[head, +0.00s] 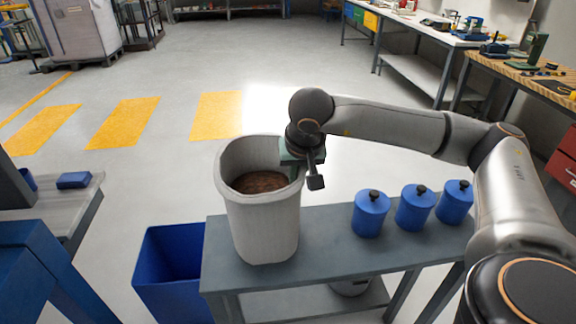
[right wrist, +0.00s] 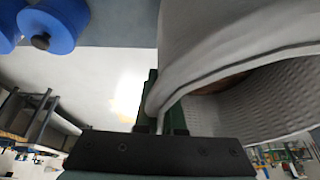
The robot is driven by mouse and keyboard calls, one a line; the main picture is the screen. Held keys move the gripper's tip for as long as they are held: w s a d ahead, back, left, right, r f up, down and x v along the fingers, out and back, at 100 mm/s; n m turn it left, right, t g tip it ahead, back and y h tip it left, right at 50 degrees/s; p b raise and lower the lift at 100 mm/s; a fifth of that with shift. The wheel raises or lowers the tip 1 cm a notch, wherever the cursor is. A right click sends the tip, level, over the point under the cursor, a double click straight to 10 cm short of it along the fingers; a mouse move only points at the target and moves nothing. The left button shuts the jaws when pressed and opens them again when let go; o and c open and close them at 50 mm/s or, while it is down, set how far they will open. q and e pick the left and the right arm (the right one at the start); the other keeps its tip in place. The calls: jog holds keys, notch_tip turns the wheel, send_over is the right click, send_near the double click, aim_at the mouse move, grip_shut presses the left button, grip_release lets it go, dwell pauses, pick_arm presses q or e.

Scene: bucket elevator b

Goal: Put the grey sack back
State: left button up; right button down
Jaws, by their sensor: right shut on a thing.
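The grey sack (head: 262,222) stands upright and open on the grey bench (head: 330,246), near its left end, with brown material inside. In the right wrist view the sack (right wrist: 225,40) fills the upper right, with its rim running down between my fingers. My right gripper (head: 290,152) is at the sack's right rim and is shut on it; its green fingers (right wrist: 163,110) pinch the sack wall. The fingertips are partly hidden by the wrist in the head view. My left gripper is not in view.
Several blue lidded canisters (head: 414,208) stand on the bench right of the sack. A blue bin (head: 172,272) is on the floor left of the bench. A side table with a small blue box (head: 74,180) is at the left. Open floor lies behind.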

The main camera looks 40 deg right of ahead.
jog(key=shift+s+d+f+p, duration=0.1)
jog(key=shift+f+p, duration=0.25)
jog(key=shift+f, duration=1.25)
jog(key=c, duration=1.5)
grip_release()
jog(key=shift+s+f, duration=0.15)
jog(key=shift+f, duration=0.05)
jog(key=o, duration=0.5)
jog(key=shift+c, duration=0.2)
jog(key=shift+r, duration=0.1)
jog(key=v, duration=1.2)
